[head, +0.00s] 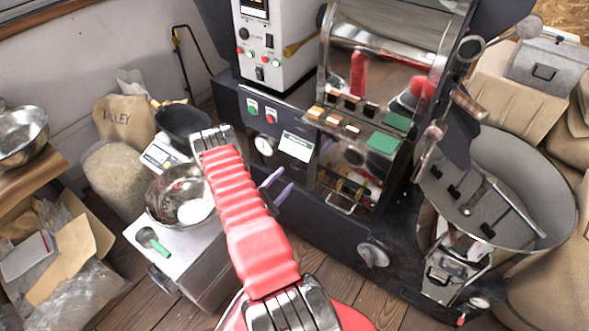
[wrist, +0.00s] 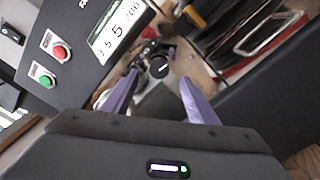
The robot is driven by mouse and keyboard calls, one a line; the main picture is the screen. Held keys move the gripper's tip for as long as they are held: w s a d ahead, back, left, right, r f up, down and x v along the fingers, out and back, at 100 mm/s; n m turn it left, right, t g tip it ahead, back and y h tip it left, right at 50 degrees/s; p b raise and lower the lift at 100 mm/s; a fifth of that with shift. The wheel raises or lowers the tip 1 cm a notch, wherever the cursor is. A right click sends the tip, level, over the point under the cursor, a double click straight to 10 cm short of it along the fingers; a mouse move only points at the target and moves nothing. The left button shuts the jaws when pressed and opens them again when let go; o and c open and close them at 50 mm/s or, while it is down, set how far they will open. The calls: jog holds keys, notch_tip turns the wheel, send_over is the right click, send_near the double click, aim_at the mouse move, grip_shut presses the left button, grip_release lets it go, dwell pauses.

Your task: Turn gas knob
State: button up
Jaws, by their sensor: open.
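A small round black knob (wrist: 159,67), likely the gas knob, shows in the wrist view on a metal fitting, with a pale mark on its face. My gripper (wrist: 158,80) is open, its two purple fingers on either side of the knob in that picture. The knob appears beyond the fingertips and no contact shows; the exact gap is unclear. In the head view my gripper (head: 279,186) is in front of the roaster's dark lower front, below the white label panel (head: 297,146). I cannot make out the black knob there.
The roaster (head: 330,215) has red and green buttons (head: 261,112) and a round gauge (head: 264,145). A larger grey knob (head: 373,252) sits low on its front. A cooling drum (head: 540,190) is at right. A side table (head: 185,245) with a steel bowl (head: 160,195) stands at left.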

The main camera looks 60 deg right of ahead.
aim_at(296, 168)
jog(key=d, duration=0.2)
jog(key=s+d, duration=0.1)
jog(key=d, duration=0.4)
jog(key=shift+s+d, duration=0.15)
jog(key=shift+d, duration=0.25)
jog(key=c, duration=1.1)
jog(key=shift+o, duration=0.2)
